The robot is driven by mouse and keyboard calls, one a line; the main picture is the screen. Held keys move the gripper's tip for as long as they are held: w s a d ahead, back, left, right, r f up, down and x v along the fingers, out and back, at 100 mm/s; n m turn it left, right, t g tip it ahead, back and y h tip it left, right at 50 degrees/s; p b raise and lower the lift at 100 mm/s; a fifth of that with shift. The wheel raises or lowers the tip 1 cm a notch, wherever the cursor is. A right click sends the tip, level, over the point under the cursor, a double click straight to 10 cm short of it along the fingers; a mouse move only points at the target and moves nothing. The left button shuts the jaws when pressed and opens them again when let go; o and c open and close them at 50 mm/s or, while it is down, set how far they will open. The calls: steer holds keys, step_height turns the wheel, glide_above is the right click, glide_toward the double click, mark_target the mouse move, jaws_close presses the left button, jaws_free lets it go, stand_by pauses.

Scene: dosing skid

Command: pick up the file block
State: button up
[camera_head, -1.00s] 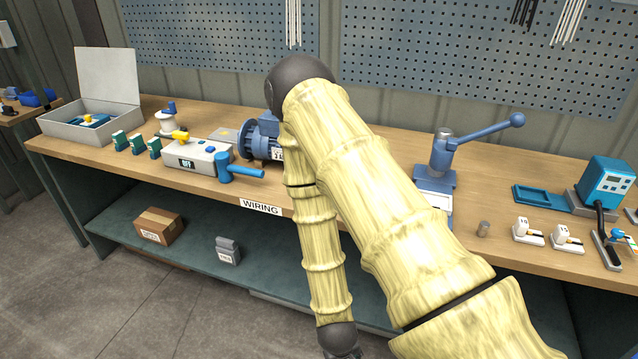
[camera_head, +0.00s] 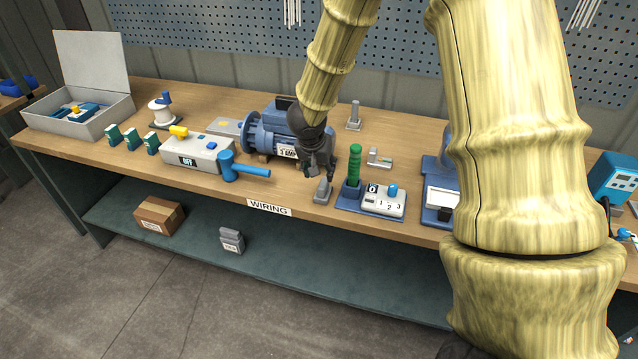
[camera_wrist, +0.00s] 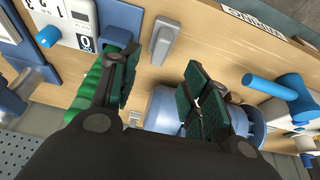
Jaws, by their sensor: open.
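My gripper (camera_head: 318,170) points down over the front of the bench, with open jaws; the wrist view shows its dark green finger pads (camera_wrist: 160,82) apart and nothing between them. A small grey block (camera_head: 322,190) with a narrower raised part stands on the wood just below the fingers. In the wrist view the grey block (camera_wrist: 164,42) lies beyond the gap between the fingertips, apart from both. No label reads on it, so I cannot confirm that it is the file block. A green ribbed handle (camera_head: 354,165) stands upright in a blue holder just right of my gripper.
A switch box (camera_head: 384,200) marked 0 to 3 adjoins the holder. A blue motor (camera_head: 275,130) is close behind and left of my gripper. A blue-handled valve (camera_head: 242,170) and grey OFF box (camera_head: 198,155) lie left. Bare wood (camera_head: 290,190) shows along the front edge.

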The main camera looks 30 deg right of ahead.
mark_target(323, 182)
steer(key=x, duration=0.4)
steer(key=shift+w+d+f+b, duration=0.15)
steer(key=shift+w+d+b, duration=0.05)
steer(key=shift+w+b, duration=0.2)
steer(key=shift+d+f, duration=0.25)
steer(key=shift+f, duration=0.6)
steer(key=shift+b+x, duration=0.75)
steer(key=shift+x, duration=1.25)
jaws_close()
